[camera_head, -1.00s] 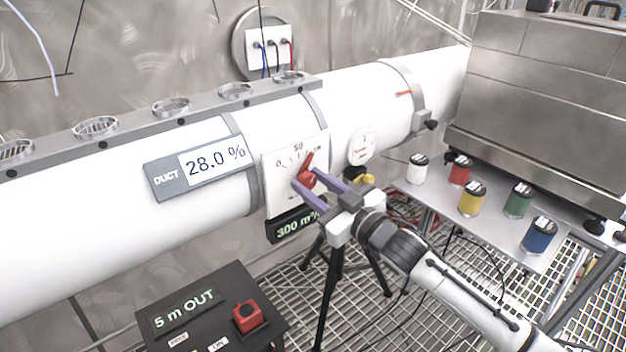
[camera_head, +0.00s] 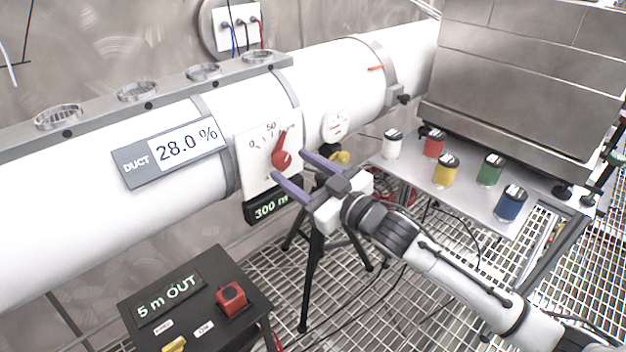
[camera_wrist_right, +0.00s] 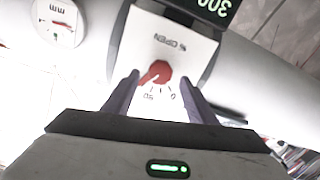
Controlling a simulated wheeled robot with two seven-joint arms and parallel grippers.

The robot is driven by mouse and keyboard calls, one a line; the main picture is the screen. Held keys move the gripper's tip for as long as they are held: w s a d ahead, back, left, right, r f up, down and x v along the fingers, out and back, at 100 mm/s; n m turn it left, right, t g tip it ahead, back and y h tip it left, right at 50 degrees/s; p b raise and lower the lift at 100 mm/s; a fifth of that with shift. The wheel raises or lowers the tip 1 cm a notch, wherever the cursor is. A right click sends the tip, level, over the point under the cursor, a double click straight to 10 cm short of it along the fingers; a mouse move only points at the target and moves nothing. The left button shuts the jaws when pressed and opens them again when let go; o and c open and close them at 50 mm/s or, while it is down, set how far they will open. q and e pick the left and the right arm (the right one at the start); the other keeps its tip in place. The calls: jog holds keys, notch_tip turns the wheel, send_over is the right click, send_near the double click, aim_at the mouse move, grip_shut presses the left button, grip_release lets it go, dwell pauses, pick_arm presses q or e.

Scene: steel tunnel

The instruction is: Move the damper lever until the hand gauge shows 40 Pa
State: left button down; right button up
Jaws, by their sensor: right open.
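The red damper lever (camera_head: 281,158) sits on a white dial plate (camera_head: 250,178) marked 0, 50 and % OPEN, on the white duct. It points up and slightly right, just past the 50 mark. In the right wrist view, the lever (camera_wrist_right: 157,74) shows between the fingers. My right gripper (camera_head: 290,167) is open and empty, its fingers spread in front of the plate, apparently clear of the lever. A small round white gauge (camera_head: 336,126) with a red needle is right of the plate; its reading is too small to tell. My left gripper is not in view.
A DUCT display (camera_head: 172,155) reads 28.0 %. A display (camera_head: 272,207) below the dial starts with 300. A black box (camera_head: 196,303) with a red button reads 5 m OUT. Several colored jars stand on a shelf (camera_head: 470,198) at right. A black tripod (camera_head: 311,265) stands below my gripper.

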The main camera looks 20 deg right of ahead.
jog(key=v, duration=0.7)
jog(key=shift+s+b, duration=0.15)
jog(key=shift+b, duration=0.15)
jog(key=shift+d, duration=0.1)
jog(key=s+a+f+m+g+h, duration=0.15)
jog(key=s+f, duration=0.25)
jog(key=f, duration=0.5)
jog(key=s+f+m+g+h, duration=0.15)
jog(key=s+f, duration=0.25)
jog(key=f, duration=0.5)
jog(key=s+a+f+g, duration=0.2)
jog(key=s+f, duration=0.5)
jog(key=s, duration=0.1)
jog(key=s+a+f+m+g, duration=0.1)
jog(key=s+a+f+g, duration=0.1)
jog(key=s+f, duration=0.6)
jog(key=shift+s+f+m+g+h, duration=0.15)
jog(key=shift+s+m+g+h, duration=0.2)
jog(key=shift+s+g, duration=0.35)
jog(key=shift+w, duration=0.1)
jog(key=shift+c, duration=0.3)
